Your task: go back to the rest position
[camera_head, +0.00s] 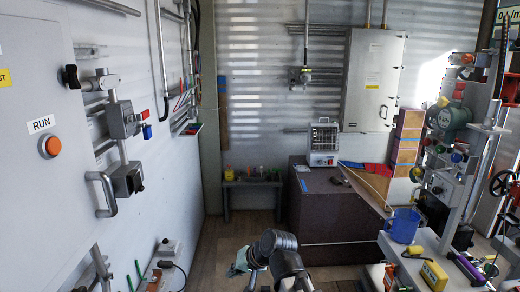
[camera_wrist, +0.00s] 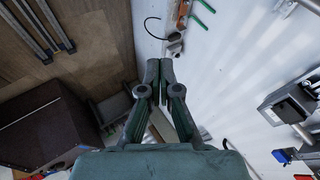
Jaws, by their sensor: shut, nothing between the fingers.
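My gripper (camera_wrist: 159,72) is in the middle of the wrist view, with its two green-grey fingers together and nothing between them. It is clear of other things as far as the picture shows. In the head view my dark arm (camera_head: 280,250) shows at the bottom centre, bent over, and a small green part of my gripper (camera_head: 239,262) shows at its left. The fingertips are hard to make out there.
A cabinet wall with an orange button (camera_head: 53,146) and a metal handle (camera_head: 104,194) is at the left. A dark chest (camera_head: 335,215) with a heater (camera_head: 323,142) stands at the back. A blue mug (camera_head: 403,225) and yellow device (camera_head: 433,275) are at the right. Floor (camera_head: 222,240) shows between.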

